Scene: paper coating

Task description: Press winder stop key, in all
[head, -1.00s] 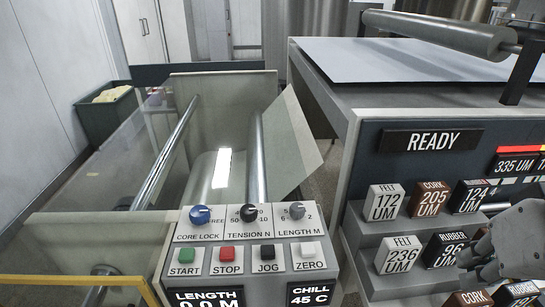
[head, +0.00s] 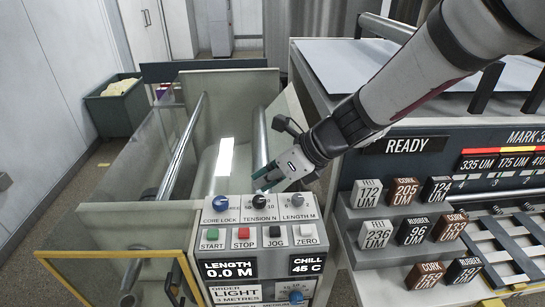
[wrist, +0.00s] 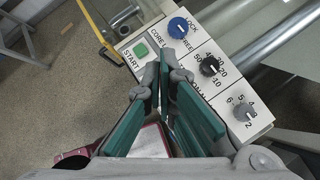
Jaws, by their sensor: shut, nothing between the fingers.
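The winder stop key is the red key (head: 243,232) above the STOP label on the winder's control console (head: 333,250), between the green START key (head: 212,234) and the black JOG key. My gripper (head: 261,186) is shut and empty. In the head view it is over the back of the console, by the dark TENSION N knob (head: 259,201), and apart from the red key. In the wrist view my green-padded fingers (wrist: 165,70) point at the console next to the START key (wrist: 141,50). They hide the stop key there.
The CORE LOCK knob (head: 221,203) and LENGTH M knob (head: 297,200) stand behind the keys. The white ZERO key (head: 307,231) is at the right. The LENGTH display (head: 228,270) is in front. Labelled blocks sit on a stepped rack (head: 352,221) to the right.

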